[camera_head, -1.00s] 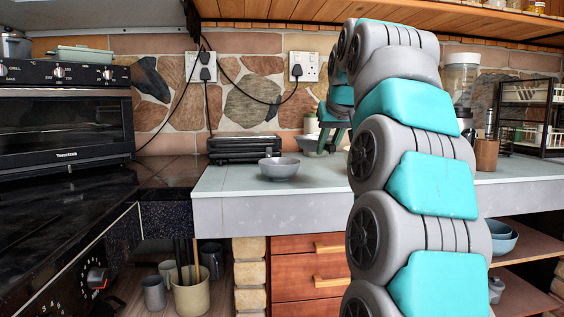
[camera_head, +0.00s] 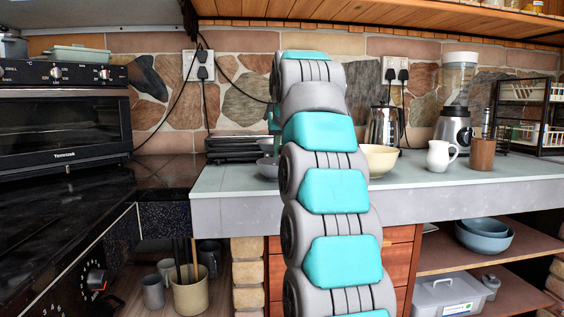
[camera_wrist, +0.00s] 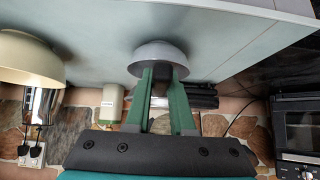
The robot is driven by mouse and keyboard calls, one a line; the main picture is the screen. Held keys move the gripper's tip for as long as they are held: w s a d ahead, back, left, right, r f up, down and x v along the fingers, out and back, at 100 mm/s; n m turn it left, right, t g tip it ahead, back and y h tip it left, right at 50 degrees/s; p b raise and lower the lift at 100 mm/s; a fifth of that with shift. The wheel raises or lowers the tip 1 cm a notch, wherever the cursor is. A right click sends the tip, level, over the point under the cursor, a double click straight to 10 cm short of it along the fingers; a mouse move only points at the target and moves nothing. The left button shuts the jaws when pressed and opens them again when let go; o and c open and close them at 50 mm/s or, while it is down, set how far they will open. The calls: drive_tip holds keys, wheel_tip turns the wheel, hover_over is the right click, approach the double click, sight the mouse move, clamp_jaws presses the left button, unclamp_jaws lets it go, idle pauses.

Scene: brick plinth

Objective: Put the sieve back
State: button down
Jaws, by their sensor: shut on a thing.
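My gripper (camera_wrist: 163,78) is shut on a small dark piece (camera_wrist: 162,70) between its green fingertips. This looks like the sieve's handle; I cannot make out the rest of the sieve. Just beyond the fingertips a grey bowl (camera_wrist: 160,52) stands on the counter, and I cannot tell whether the held thing touches it. In the head view my arm hides most of the gripper and part of the grey bowl (camera_head: 267,168).
A cream bowl (camera_head: 378,159), kettle (camera_head: 385,126), white jug (camera_head: 440,155) and blender (camera_head: 453,126) stand on the counter right of my arm. A black appliance (camera_head: 233,149) is behind the grey bowl. The counter's front left (camera_head: 225,180) is clear.

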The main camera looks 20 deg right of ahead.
drive_tip(key=shift+f, duration=1.4)
drive_tip(key=shift+f+b, duration=0.5)
drive_tip(key=shift+b, duration=0.05)
drive_tip(key=c, duration=0.8)
unclamp_jaws()
drive_tip(key=shift+o, duration=0.2)
drive_tip(key=shift+r+p, duration=0.45)
drive_tip(key=shift+r, duration=0.1)
drive_tip(key=v, duration=1.2)
drive_tip(key=shift+s, duration=0.1)
